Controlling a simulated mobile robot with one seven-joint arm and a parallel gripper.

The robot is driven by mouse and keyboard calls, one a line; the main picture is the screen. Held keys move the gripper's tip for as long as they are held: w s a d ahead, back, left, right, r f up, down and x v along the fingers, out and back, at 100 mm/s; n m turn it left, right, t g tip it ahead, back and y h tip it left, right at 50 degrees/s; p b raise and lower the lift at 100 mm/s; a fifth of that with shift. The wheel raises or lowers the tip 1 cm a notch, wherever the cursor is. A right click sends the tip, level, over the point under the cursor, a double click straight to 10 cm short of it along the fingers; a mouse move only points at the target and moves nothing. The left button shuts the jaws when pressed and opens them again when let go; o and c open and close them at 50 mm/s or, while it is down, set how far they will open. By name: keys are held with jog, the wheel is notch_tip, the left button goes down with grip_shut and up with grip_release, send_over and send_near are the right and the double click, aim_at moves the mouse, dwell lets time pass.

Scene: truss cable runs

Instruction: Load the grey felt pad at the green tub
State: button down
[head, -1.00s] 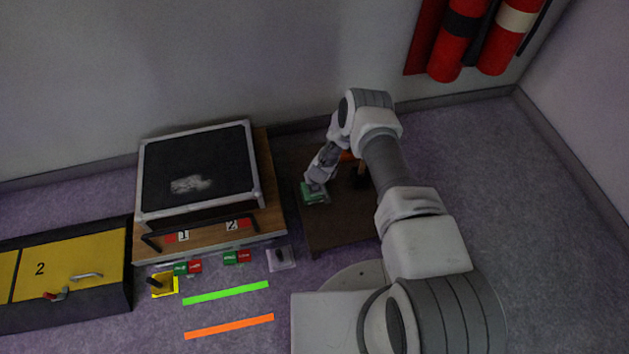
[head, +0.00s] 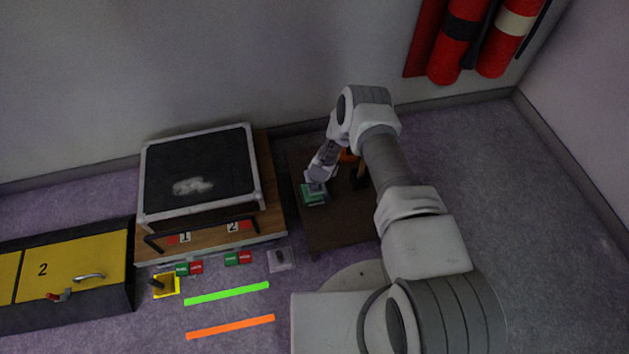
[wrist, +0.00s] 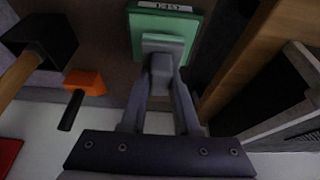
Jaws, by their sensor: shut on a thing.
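The green tub (head: 312,195) sits on the dark brown table right of the wooden cabinet; in the wrist view it shows at top centre (wrist: 150,25), with a pale label on its far edge. My gripper (wrist: 160,82) is shut on a grey piece (wrist: 162,62), which I take for the grey felt pad and its grip. The wide end of the piece lies over the near part of the green tub; I cannot tell whether it touches. In the head view my gripper (head: 316,184) is right at the tub and hides the piece.
A black-headed tool with a wooden handle (wrist: 40,42) and an orange and black tool (wrist: 84,82) lie beside the tub. The wooden cabinet (head: 272,180) stands close on its left. The table's front part (head: 335,232) is clear.

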jog(key=shift+r+p, duration=1.3)
jog(key=shift+r, duration=1.15)
jog(key=shift+r, duration=0.1)
